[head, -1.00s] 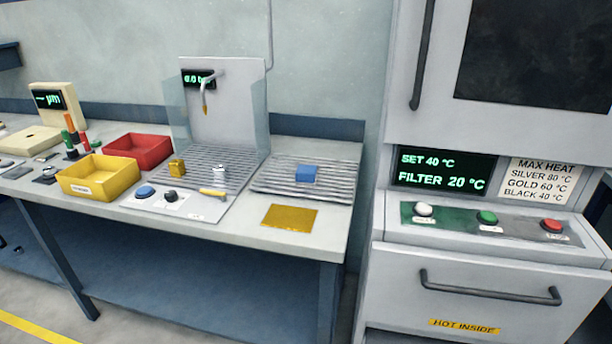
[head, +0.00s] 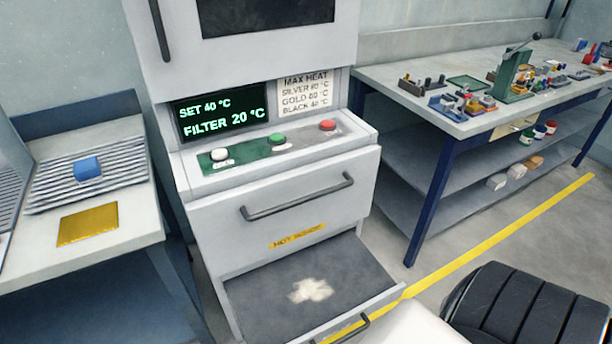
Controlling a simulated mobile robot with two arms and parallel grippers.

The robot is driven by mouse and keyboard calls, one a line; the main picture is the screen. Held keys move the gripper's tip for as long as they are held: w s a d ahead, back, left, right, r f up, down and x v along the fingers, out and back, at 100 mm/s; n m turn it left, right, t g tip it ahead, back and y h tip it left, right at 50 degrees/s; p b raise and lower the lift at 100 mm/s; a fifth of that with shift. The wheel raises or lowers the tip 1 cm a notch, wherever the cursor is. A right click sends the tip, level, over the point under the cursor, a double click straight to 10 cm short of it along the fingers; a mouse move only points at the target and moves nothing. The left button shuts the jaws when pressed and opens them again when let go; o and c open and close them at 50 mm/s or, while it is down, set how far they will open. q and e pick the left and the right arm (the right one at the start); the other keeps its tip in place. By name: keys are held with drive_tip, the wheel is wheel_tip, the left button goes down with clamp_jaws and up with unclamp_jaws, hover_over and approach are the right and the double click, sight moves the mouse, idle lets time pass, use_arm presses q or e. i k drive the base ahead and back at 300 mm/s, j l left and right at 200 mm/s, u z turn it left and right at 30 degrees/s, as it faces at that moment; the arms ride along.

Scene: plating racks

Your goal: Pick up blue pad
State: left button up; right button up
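The blue pad (head: 88,168) is a small blue block in the head view at the left. It lies on a grey ribbed rack (head: 50,198) on the bench top. Nothing is touching it from above. Neither of my grippers shows in the head view, so their state cannot be seen.
A gold sheet (head: 88,224) lies in front of the rack. A white cabinet (head: 300,215) with buttons and a handle stands right of the bench, a dark surface (head: 345,275) jutting out low in front. A second bench (head: 430,110) with small parts stands at the right.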

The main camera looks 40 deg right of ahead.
sight(86, 171)
drive_tip(key=i+j+z, duration=0.3)
drive_tip(key=j, duration=0.25)
drive_tip(key=i+j+z, duration=0.15)
drive_tip(key=j, duration=0.15)
drive_tip(key=i+j+z, duration=0.15)
drive_tip(key=j, duration=0.2)
